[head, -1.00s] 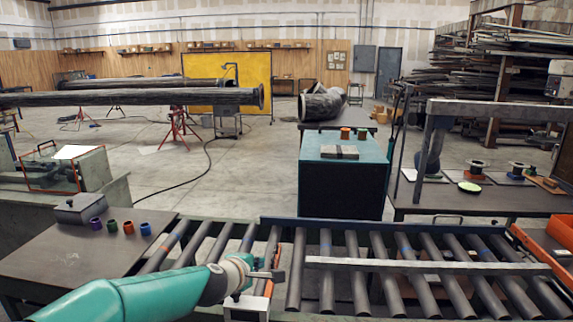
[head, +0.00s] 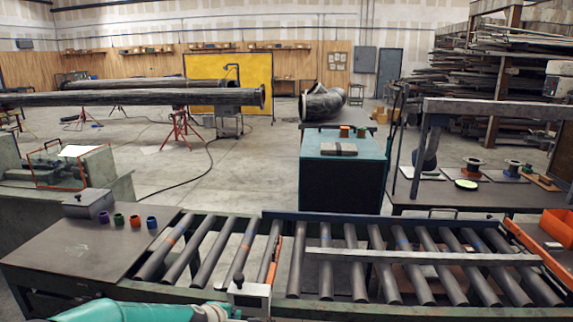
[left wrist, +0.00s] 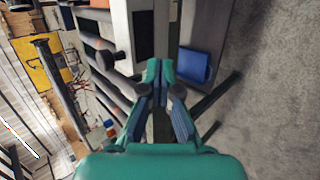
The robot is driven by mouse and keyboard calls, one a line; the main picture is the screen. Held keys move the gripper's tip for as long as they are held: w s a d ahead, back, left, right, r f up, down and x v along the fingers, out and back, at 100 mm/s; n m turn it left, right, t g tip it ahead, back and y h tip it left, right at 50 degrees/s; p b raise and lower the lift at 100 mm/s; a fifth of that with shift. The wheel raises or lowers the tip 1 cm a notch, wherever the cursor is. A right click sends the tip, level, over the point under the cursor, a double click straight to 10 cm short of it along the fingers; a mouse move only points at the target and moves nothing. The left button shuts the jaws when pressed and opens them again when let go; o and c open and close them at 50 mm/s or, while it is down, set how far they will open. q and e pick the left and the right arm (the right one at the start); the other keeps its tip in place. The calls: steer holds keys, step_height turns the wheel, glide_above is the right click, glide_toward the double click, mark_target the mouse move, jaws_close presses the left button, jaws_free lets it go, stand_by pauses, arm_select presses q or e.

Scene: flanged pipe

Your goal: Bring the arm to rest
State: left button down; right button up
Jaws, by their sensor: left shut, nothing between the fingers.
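My left arm, teal, lies low along the bottom edge of the head view, and its gripper (head: 222,312) is partly cut off by the frame there. It is in front of the near side of the roller conveyor (head: 350,265). In the left wrist view the fingers of my left gripper (left wrist: 161,68) meet at their tips, shut with nothing between them. The wrist picture is tilted, with grey floor on its right side. My right gripper is in neither view.
A dark table (head: 75,245) with several small coloured rings stands left of the conveyor. A teal cabinet (head: 343,185) stands behind it. A long flanged pipe (head: 130,98) rests on red stands (head: 180,128) farther back. Floor between is open.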

arm_select(q)
steer(key=s+a+f+m+g, duration=0.3)
steer(key=s+f+m+g, duration=0.15)
steer(key=s+f, duration=1.35)
steer(key=s+d+f+m+g, duration=0.1)
steer(key=s+m, duration=0.2)
steer(key=s, duration=0.3)
steer(key=s+d+f+m+g, duration=0.1)
steer(key=s+d+f+m, duration=0.1)
steer(key=s, duration=0.4)
steer(key=s+d+f+m+g+h, duration=0.1)
steer(key=s+m+g, duration=0.1)
steer(key=s+m, duration=0.2)
steer(key=shift+s+d+f+b, duration=0.2)
steer(key=shift+s+f+b, duration=0.2)
steer(key=shift+s, duration=0.55)
